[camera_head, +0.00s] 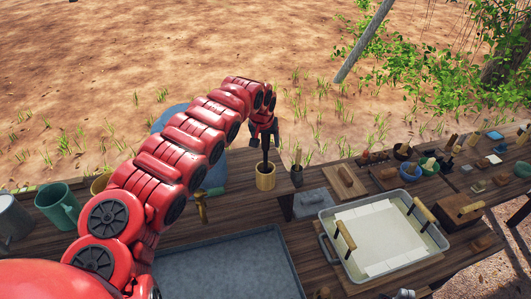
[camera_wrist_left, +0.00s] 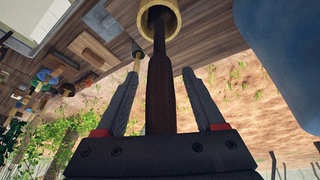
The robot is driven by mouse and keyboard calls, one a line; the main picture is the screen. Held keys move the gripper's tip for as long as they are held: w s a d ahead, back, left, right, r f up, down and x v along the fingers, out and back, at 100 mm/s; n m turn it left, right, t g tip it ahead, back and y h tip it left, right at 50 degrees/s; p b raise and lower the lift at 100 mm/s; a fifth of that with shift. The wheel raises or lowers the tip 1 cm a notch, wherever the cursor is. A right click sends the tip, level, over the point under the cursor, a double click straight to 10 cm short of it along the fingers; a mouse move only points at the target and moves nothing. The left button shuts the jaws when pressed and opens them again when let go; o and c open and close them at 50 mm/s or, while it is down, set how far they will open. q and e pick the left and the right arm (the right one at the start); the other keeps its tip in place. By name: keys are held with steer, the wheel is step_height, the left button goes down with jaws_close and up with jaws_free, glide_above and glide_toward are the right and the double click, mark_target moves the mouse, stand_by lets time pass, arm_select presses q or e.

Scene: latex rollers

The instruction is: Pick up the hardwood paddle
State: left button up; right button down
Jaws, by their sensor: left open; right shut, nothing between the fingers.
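The dark brown hardwood paddle (camera_wrist_left: 160,85) stands handle-up in a yellow cup (camera_head: 265,180) on the wooden table. The yellow cup's rim also shows in the left wrist view (camera_wrist_left: 174,22). My left gripper (camera_head: 265,136) is above the cup, pointing down. In the left wrist view my left gripper (camera_wrist_left: 160,90) is open, its two fingers on either side of the paddle's shaft, with gaps visible on both sides. The paddle's lower end is hidden inside the cup. My right gripper does not show.
A dark pot with a tool (camera_head: 297,173) stands close right of the cup. A grey tray (camera_head: 225,268) lies in front, and a metal tray (camera_head: 440,243) with white sheets and rollers is to the right. A green mug (camera_head: 58,207) is at left. Blocks and bowls fill the far right.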

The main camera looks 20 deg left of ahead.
arm_select(q)
steer(key=shift+w+f, duration=0.15)
steer(key=shift+f, duration=0.3)
jaws_close()
